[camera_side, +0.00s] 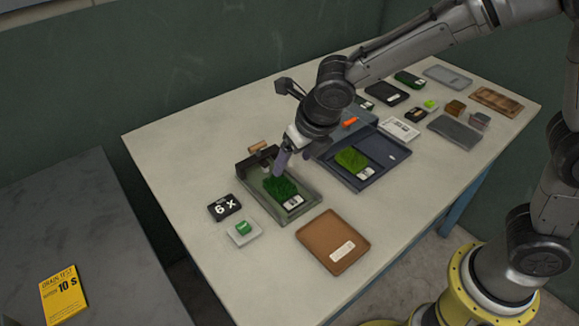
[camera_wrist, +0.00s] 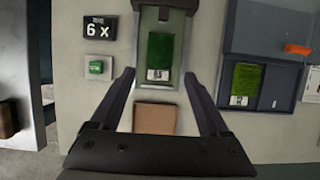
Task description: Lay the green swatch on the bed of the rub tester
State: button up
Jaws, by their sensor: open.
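A dark green swatch (camera_side: 280,187) with a white label lies on the bed of the rub tester (camera_side: 313,196); in the wrist view the swatch (camera_wrist: 160,48) looks flat and lengthwise between the bed's side rims (camera_wrist: 180,65). A second, lighter green swatch (camera_side: 350,158), also labelled, lies in an open blue case (camera_side: 387,171) to the right. My gripper (camera_side: 296,160) is open and empty above the tester side of the table. In the wrist view its fingers (camera_wrist: 159,74) are spread wide, at either side of the tester's near end.
A "6 x" sign (camera_side: 225,207) and a white pad with a green button (camera_side: 243,233) stand left of the tester. A brown labelled tray (camera_side: 330,230) lies in front. Several cases and trays fill the far right. A yellow card (camera_side: 62,295) lies on a grey side surface.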

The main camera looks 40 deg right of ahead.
jog(key=shift+s+r, duration=0.15)
jog(key=shift+r, duration=0.2)
jog(key=s+d+r+m, duration=0.85)
jog(key=d+m, duration=0.25)
jog(key=m, duration=0.5)
jog(key=s+d+m, duration=0.2)
jog(key=s+m, duration=0.5)
jog(key=m, duration=0.3)
jog(key=s+d+m+t, duration=0.1)
jog(key=s+d+m, duration=0.2)
jog(key=s+m, duration=0.5)
jog(key=shift+d+m, duration=0.25)
jog(key=shift+m, duration=0.75)
